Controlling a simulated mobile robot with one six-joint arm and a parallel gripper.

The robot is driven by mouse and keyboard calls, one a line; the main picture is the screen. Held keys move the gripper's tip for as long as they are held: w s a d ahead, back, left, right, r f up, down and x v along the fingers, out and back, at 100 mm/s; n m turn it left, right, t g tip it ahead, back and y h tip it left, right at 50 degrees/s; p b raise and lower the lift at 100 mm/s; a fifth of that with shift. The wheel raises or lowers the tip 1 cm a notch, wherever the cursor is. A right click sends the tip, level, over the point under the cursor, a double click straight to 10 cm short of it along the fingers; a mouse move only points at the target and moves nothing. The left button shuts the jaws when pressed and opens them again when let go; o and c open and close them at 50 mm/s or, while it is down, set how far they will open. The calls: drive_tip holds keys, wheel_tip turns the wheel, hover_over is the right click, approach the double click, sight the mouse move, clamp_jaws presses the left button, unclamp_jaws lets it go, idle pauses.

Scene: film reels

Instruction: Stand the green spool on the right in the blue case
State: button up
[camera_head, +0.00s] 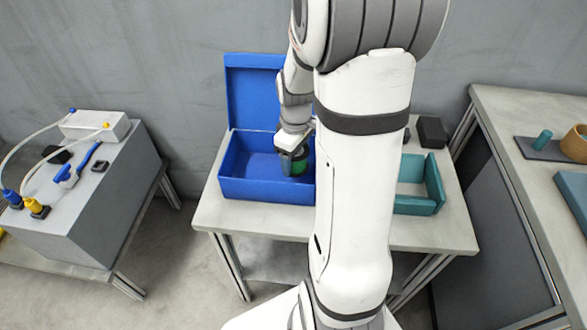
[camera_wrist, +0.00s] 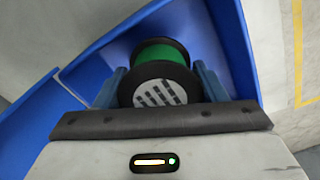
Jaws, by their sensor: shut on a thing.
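The blue case (camera_head: 266,188) stands open on the middle table, its lid (camera_head: 254,92) raised at the back. The green spool (camera_head: 299,164) is inside the case at its right end, partly hidden by my gripper and arm. In the wrist view the green spool (camera_wrist: 163,58) has black flanges and a pale patterned end face turned toward the camera. My gripper (camera_wrist: 160,88) is shut on it, with one finger on each side. The blue case wall (camera_wrist: 235,60) shows close beside it. Whether the spool touches the case floor I cannot tell.
A teal open box (camera_head: 420,188) and a dark block (camera_head: 432,132) are on the same table, right of my arm. A grey cabinet (camera_head: 80,200) with cables and a white box (camera_head: 95,125) stands left. Another table (camera_head: 500,110) stands right. The case's left part looks empty.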

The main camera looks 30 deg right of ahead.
sight(296, 169)
drive_tip(key=shift+s+f+b, duration=0.1)
drive_tip(key=shift+f+b, duration=0.2)
drive_tip(key=shift+f, duration=1.8)
drive_tip(key=shift+f, duration=0.25)
drive_tip(key=o, duration=1.1)
drive_tip(key=shift+r, duration=0.1)
drive_tip(key=shift+o, duration=0.2)
